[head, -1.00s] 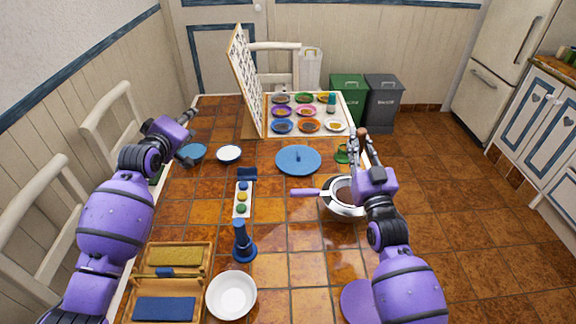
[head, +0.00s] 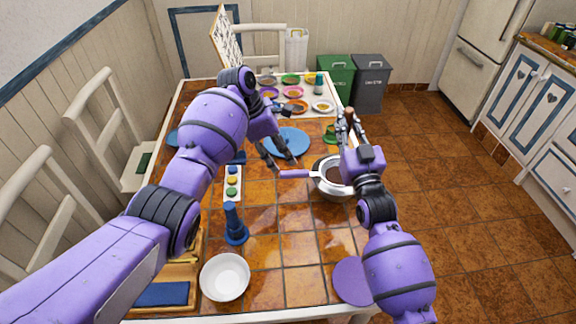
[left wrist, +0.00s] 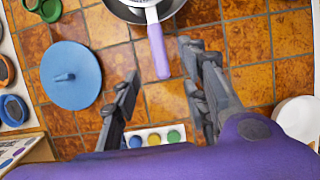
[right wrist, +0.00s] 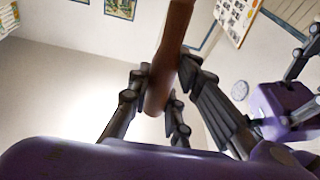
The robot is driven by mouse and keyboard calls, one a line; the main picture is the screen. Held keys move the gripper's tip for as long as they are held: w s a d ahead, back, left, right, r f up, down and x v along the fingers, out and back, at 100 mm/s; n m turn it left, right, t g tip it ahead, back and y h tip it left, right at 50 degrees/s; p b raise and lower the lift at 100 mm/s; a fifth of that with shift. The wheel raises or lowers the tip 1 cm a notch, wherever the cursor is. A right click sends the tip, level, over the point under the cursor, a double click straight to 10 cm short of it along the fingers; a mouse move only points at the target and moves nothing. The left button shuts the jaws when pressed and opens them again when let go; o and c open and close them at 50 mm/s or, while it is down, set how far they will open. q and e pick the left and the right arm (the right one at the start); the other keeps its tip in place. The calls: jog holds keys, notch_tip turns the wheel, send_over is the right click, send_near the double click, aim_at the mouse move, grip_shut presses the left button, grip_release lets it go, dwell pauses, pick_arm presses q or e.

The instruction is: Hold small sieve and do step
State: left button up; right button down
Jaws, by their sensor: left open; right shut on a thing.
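A round sieve-like pan (head: 331,184) with dark brown contents sits in or on a silvery bowl, right of the table's middle. Its purple handle (head: 296,174) points left. My left gripper (head: 281,160) is open and empty near the handle's end. In the left wrist view the handle (left wrist: 158,52) points in between the spread fingers; the height gap is hard to judge. My right gripper (head: 348,138) points up beside the pan and is shut on a brown wooden rod (right wrist: 170,62), which also shows in the head view (head: 349,115).
A blue lid (head: 290,143) lies behind the handle. A blue stand (head: 235,226), a white bowl (head: 225,277) and a strip of coloured buttons (head: 232,183) stand nearer left. A purple disc (head: 352,281) lies at the front right. Tiles in front of the pan are clear.

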aim_at(291, 172)
pick_arm(q)
jog(key=x, duration=1)
jog(key=shift+w+r, duration=0.1)
jog(key=shift+c, duration=0.5)
grip_shut()
dwell(0.6)
